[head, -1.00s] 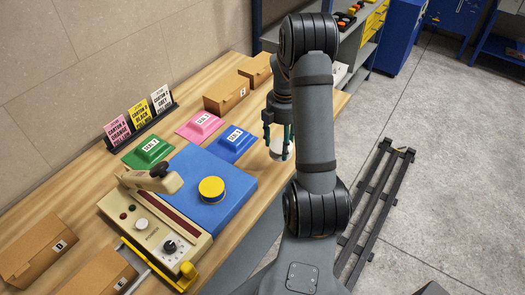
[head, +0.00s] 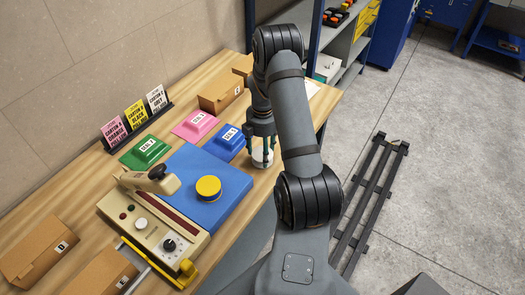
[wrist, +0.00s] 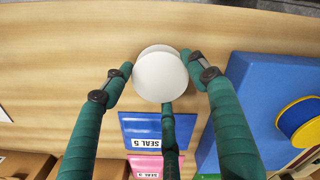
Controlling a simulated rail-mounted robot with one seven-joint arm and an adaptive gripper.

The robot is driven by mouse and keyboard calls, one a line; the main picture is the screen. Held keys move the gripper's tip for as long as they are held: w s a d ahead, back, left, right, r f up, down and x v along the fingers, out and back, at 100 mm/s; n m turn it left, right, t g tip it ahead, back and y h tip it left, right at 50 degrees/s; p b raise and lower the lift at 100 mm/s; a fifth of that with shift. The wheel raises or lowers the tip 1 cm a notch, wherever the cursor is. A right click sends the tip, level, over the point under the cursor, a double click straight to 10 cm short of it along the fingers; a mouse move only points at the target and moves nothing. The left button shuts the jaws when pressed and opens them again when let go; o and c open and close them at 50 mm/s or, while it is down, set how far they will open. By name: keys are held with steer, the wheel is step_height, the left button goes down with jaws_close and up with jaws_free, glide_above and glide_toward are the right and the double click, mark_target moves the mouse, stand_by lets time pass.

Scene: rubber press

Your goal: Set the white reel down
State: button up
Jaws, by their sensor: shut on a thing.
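The white reel (head: 262,158) is at the front edge side of the wooden table, to the right of the small blue block. In the wrist view the reel (wrist: 160,78) shows its round white face, with a second flange rim behind it. My gripper (head: 262,142) points down, its teal fingers closed around the reel; in the wrist view the gripper (wrist: 160,82) has fingers on both sides and one below. The reel looks upright over bare wood. I cannot tell whether it touches the tabletop.
A small blue block (head: 229,139) labelled as a seal lies close by, with pink (head: 195,125) and green (head: 146,151) ones beyond. The press with its blue bed (head: 215,182) and yellow reel (head: 208,188) stands to the left. Cardboard boxes (head: 220,95) line the back.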

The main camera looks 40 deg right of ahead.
steer(key=shift+f, duration=0.25)
steer(key=o, duration=1.3)
steer(key=shift+r, duration=0.1)
steer(key=shift+c, duration=0.2)
steer(key=shift+w+r, duration=0.1)
steer(key=shift+r, duration=0.5)
step_height(320, 180, up, 11)
steer(key=b, duration=0.1)
steer(key=shift+r, duration=0.1)
